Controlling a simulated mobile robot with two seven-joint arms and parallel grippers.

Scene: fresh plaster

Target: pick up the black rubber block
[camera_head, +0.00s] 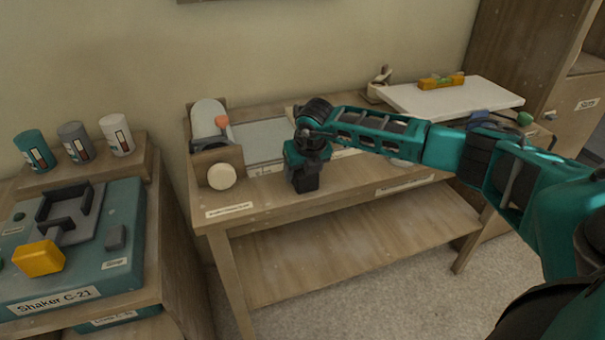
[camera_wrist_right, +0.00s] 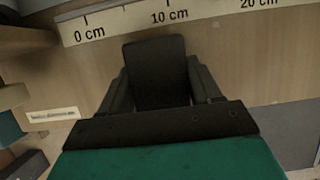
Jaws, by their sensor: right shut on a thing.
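My right gripper (camera_head: 304,181) points down at the front part of the wooden bench, beside the round white knob. In the right wrist view, the black rubber block (camera_wrist_right: 157,70) stands between the two dark fingers of this gripper (camera_wrist_right: 159,76), which are shut on it. In the head view, block and fingers merge into one dark shape. I cannot tell whether the block touches the bench top. My left gripper is not in view.
The wooden bench (camera_head: 355,187) carries a ruler strip (camera_wrist_right: 165,18), a wooden holder with a white roll (camera_head: 208,117) and a white board (camera_head: 450,98) with a yellow-orange level. At left stands a teal shaker (camera_head: 112,235) below three canisters (camera_head: 75,142). The bench's front right is clear.

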